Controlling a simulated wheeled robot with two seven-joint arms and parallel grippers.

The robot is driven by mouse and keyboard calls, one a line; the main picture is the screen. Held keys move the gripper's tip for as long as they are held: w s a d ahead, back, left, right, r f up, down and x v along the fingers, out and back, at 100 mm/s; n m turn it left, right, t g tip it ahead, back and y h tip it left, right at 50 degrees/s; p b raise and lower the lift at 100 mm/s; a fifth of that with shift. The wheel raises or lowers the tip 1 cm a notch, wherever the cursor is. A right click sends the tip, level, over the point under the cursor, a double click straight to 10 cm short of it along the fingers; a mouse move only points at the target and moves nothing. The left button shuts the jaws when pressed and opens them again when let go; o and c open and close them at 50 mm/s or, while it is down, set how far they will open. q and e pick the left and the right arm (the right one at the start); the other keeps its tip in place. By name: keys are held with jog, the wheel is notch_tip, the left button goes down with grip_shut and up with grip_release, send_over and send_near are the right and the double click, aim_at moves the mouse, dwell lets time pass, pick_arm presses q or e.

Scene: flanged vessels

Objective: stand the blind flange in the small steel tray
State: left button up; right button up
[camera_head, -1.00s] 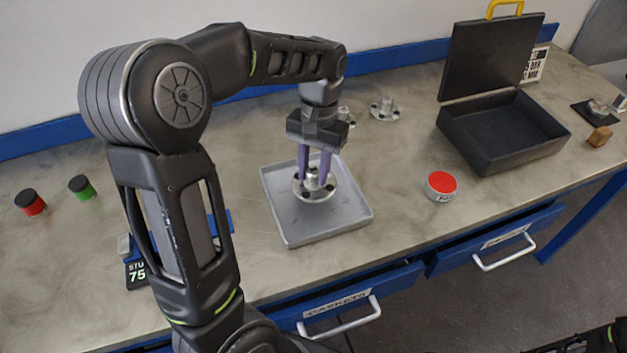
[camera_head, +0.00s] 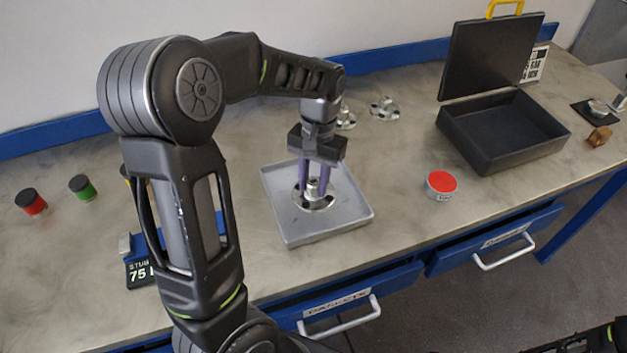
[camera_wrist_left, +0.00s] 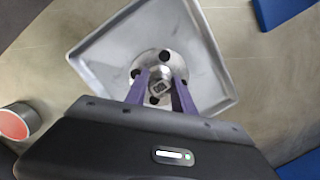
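The blind flange (camera_head: 315,203), a silvery disc with dark bolt holes and a raised hub, is inside the small steel tray (camera_head: 346,223). It looks level and low, at or very near the tray floor, left of the tray's middle. My left gripper (camera_head: 313,190) points down over it, its two purple fingers on either side of the hub, and appears shut on it. In the left wrist view the flange (camera_wrist_left: 150,64) shows under the fingers (camera_wrist_left: 161,84), with the tray (camera_wrist_left: 100,42) around it.
Two similar metal flanged pieces stand behind the tray, one (camera_head: 384,108) clear and one (camera_head: 346,118) beside my wrist. A red-topped tin (camera_head: 441,186) and an open black case (camera_head: 505,135) are to the right. Red (camera_head: 31,202) and green (camera_head: 82,187) canisters stand left.

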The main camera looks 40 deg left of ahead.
aim_at(316, 177)
pick_arm(q)
jog(key=o, duration=0.4)
jog(key=shift+o, duration=0.2)
jog(key=shift+r, duration=0.25)
jog(key=shift+w+r, duration=0.1)
jog(key=shift+r, duration=0.1)
jog(key=r, duration=0.5)
jog(key=w+r, duration=0.1)
jog(key=r, duration=0.2)
jog(key=shift+w+a, duration=0.1)
jog(key=shift+a, duration=0.05)
jog(key=r+p, duration=0.2)
jog(key=r, duration=0.1)
jog(key=shift+w+r, duration=0.2)
